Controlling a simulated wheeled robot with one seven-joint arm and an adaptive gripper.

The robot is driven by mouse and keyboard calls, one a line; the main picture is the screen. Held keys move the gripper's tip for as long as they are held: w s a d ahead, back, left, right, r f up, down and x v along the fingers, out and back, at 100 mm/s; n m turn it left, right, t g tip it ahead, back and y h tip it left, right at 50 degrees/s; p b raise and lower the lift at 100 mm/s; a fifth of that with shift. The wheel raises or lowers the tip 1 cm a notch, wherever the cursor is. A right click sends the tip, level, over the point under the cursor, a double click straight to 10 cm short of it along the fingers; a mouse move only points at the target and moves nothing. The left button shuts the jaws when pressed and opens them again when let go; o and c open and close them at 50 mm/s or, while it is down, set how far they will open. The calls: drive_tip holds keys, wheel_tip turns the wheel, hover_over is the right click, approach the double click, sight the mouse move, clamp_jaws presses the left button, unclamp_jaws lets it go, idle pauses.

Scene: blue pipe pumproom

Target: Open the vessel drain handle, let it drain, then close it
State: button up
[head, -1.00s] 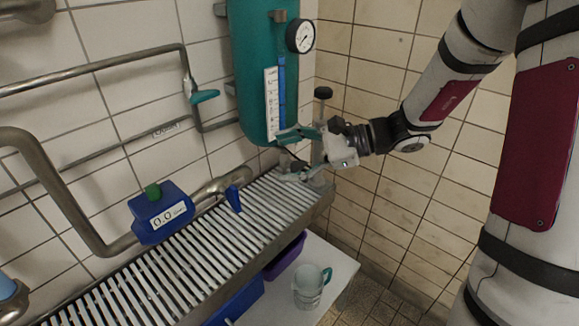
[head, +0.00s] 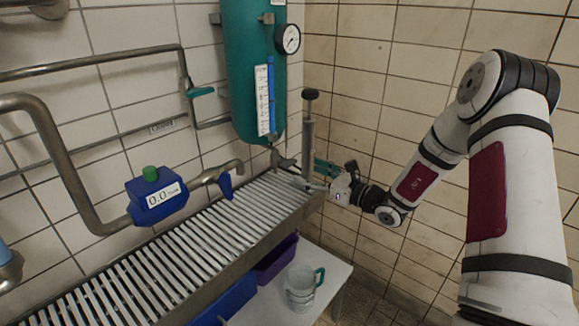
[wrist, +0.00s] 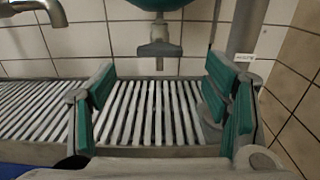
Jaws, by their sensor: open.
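The teal vessel (head: 255,80) hangs on the tiled wall over the slatted drain grate. In the wrist view its bottom (wrist: 158,4) shows at the top, with a grey drain valve and handle (wrist: 158,49) below it; the handle appears to lie crosswise. In the head view this drain handle (head: 284,161) is small and partly unclear. My gripper (head: 312,175) is open and empty, to the right of the drain and apart from it. In the wrist view its teal fingers (wrist: 160,85) stand wide apart, with the handle beyond and between them.
A grey post (head: 308,140) with a black knob stands right of the vessel, close to my gripper. The grate (head: 200,235) runs below. A blue meter (head: 158,195) reads 0.0. A clear jug (head: 300,288) stands on a low white shelf beside bins.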

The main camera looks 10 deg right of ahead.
sight(291, 165)
drive_tip(key=x, duration=0.8)
drive_tip(key=shift+w+a+b, duration=0.1)
drive_tip(key=shift+b, duration=0.25)
drive_tip(key=c, duration=1.2)
